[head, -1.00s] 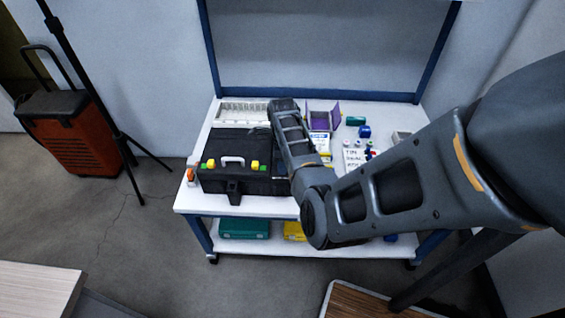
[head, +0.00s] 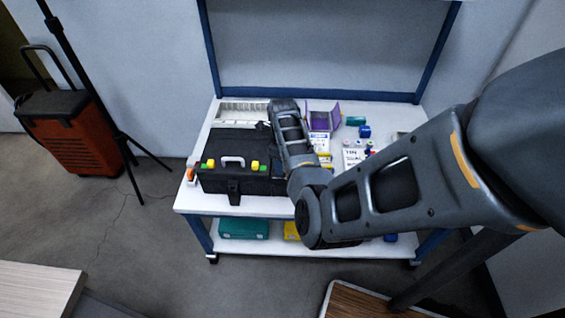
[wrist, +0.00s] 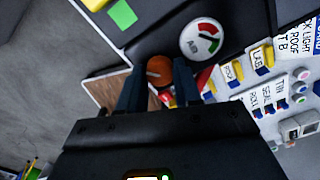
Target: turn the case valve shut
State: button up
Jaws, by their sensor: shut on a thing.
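The black case (head: 245,178) stands on the left half of the white table, its front facing me. In the wrist view an orange round knob (wrist: 159,68), which looks like the case valve, sits between the fingers of my gripper (wrist: 158,88). The gripper is shut on this knob, with a dark finger on each side. A round gauge (wrist: 202,38) with a red and green dial is just right of the knob. In the head view my arm hides the gripper and the valve.
Small labelled boxes and bottles crowd the table right of my arm, near a purple open bin (head: 322,118). A pale rack (head: 242,110) lies behind the case. A tripod (head: 95,100) and an orange wheeled box (head: 70,135) stand left on the floor.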

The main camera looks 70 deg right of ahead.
jog(key=o, duration=1)
jog(key=shift+o, duration=0.2)
notch_tip(320, 180, up, 8)
jog(key=shift+f+b, duration=0.1)
jog(key=shift+b, duration=0.2)
